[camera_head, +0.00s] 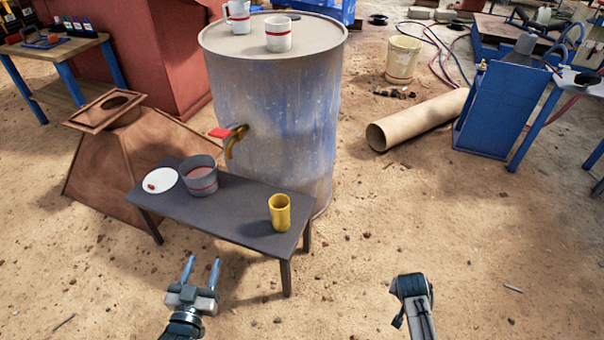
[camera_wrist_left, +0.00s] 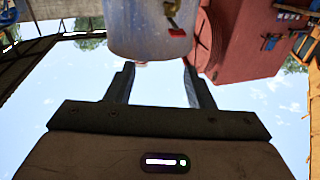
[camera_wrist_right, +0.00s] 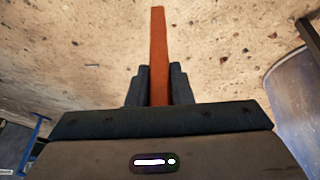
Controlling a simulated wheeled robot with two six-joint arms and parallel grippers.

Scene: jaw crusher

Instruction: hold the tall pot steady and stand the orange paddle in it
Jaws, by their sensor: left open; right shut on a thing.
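A tall yellow pot (camera_head: 280,213) stands upright near the right end of a small dark table (camera_head: 232,207). My left gripper (camera_head: 201,262) is open and empty, in front of the table and to the left of the pot, apart from it; its spread fingers also show in the left wrist view (camera_wrist_left: 158,78). My right gripper (camera_head: 413,285) is to the right of the table, well away from the pot. In the right wrist view it (camera_wrist_right: 159,88) is shut on the orange paddle (camera_wrist_right: 158,45), which sticks out beyond the fingers. I cannot make out the paddle in the head view.
A grey bucket (camera_head: 200,181) and a white plate (camera_head: 160,181) with a small red thing stand on the table's left part. A large barrel (camera_head: 275,120) with a brass tap (camera_head: 235,145) rises behind the table. A cardboard tube (camera_head: 420,120) lies behind right. The ground at front right is clear.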

